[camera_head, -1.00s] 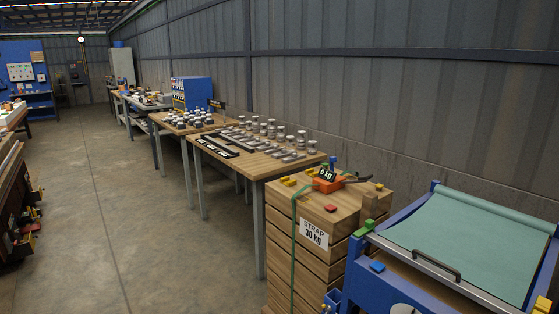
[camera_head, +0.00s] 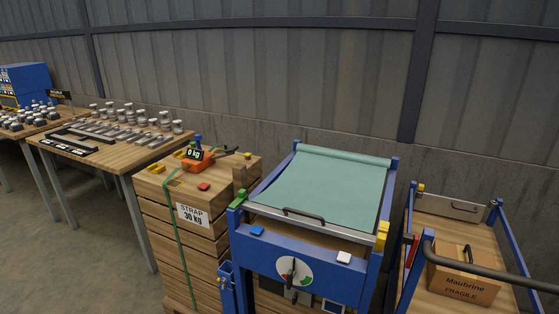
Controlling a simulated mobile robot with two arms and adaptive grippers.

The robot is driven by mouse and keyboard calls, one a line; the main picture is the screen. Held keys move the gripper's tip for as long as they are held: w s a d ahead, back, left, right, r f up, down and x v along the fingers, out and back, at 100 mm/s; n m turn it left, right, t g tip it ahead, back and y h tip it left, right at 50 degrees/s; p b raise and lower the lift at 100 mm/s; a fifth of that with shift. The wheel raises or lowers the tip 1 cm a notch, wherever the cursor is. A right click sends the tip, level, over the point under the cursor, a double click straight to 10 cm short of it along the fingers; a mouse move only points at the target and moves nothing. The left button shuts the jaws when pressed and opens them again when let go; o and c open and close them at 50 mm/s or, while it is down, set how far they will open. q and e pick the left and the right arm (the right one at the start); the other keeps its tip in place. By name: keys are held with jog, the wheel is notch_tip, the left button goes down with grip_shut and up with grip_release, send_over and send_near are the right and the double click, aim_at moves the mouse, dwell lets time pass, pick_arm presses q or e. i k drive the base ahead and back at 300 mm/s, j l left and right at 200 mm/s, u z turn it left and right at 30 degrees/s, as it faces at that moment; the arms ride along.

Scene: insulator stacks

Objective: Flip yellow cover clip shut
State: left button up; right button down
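A yellow clip (camera_head: 382,235) sits at the right front corner of a blue-framed stand, by the end of the cover's metal front bar. I cannot tell at this size whether it is open or shut. A green sheet cover (camera_head: 325,190) lies over the top of the stand, with a dark handle (camera_head: 304,216) on its front bar. A green clip (camera_head: 238,199) is at the left front corner. Neither of my grippers is in view.
A wooden crate stack (camera_head: 180,235) with a strap label and an orange tensioner (camera_head: 199,161) stands close on the left. On the right is a blue-railed cart with a cardboard box (camera_head: 463,280). A table (camera_head: 95,157) with metal parts is farther left.

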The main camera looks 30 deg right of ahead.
aim_at(383, 226)
jog(key=z, duration=1.55)
jog(key=j+u, duration=0.35)
jog(key=i+l, duration=0.05)
